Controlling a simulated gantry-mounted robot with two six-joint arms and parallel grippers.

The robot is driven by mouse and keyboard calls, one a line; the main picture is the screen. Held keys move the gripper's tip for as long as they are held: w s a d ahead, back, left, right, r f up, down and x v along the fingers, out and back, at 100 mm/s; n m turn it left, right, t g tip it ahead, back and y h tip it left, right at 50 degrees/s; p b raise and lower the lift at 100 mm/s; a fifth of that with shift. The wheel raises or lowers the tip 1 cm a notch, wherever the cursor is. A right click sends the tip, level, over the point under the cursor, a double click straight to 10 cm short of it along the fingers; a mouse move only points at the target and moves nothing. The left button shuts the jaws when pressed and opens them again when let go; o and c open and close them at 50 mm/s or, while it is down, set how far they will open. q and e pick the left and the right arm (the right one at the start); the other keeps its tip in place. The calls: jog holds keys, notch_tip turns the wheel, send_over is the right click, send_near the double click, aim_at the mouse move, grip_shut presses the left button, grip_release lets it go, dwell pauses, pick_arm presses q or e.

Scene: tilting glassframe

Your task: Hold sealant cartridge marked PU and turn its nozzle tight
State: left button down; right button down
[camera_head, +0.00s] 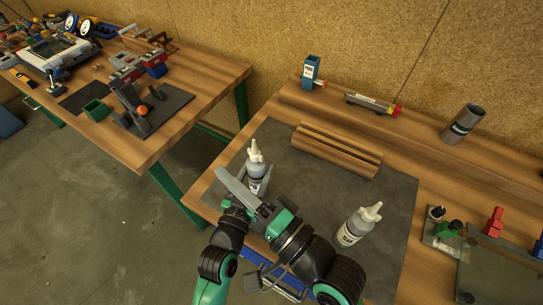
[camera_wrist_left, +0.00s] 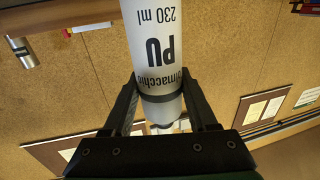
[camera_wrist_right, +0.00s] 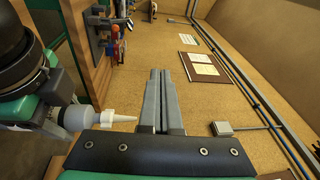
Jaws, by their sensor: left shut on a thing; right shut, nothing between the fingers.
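The PU cartridge (camera_head: 255,167) is a pale bottle-shaped tube with a dark band and a white conical nozzle. It is upright in the head view. My left gripper (camera_head: 262,189) is shut on its body; the left wrist view shows the "PU" print (camera_wrist_left: 158,50) between the two fingers. The nozzle (camera_wrist_right: 117,117) sits on the cartridge in the right wrist view; how tight it is cannot be seen. My right gripper (camera_head: 221,171) is shut and empty, its fingers beside the cartridge, apart from the nozzle. The cartridge's base is hidden in the head view.
A second white-nozzled cartridge (camera_head: 358,226) stands on the dark mat (camera_head: 392,190) to the right. A grooved wooden block (camera_head: 337,150) lies behind.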

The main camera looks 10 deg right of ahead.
aim_at(264, 158)
jog(key=d+f+m+t+h, duration=0.1)
jog(key=d+f+m+h, duration=0.1)
jog(key=d+f+h, duration=0.3)
jog(key=d+f+m+t, duration=0.1)
jog(key=d+f+m, duration=0.15)
jog(key=d, duration=0.55)
jog(key=w+a+n, duration=0.1)
jog(key=w+a, duration=0.4)
jog(key=w, duration=0.4)
jog(key=shift+s+a+f+m+t+h, duration=0.1)
jog(key=shift+s+a+m+t+h, duration=0.1)
jog(key=shift+m+h, duration=0.6)
jog(key=shift+s+a+f+m+t+h, duration=0.15)
jog(key=shift+m+h, duration=0.3)
jog(key=shift+h, duration=0.55)
jog(key=shift+s+r+t+h, duration=0.2)
jog(key=shift+t+h, duration=0.05)
jog(key=shift+h, duration=0.05)
jog(key=shift+s+a+f+m+h, duration=0.1)
jog(key=shift+s+a+m+h, duration=0.2)
jog(key=shift+m+h, duration=0.4)
jog(key=shift+s+a+m+h, duration=0.1)
jog(key=shift+a+m+h, duration=0.1)
jog(key=shift+m+h, duration=0.85)
jog(key=shift+a+m+h, duration=0.15)
jog(key=shift+m+h, duration=0.4)
jog(key=shift+h, duration=1.3)
jog(key=shift+d, duration=0.1)
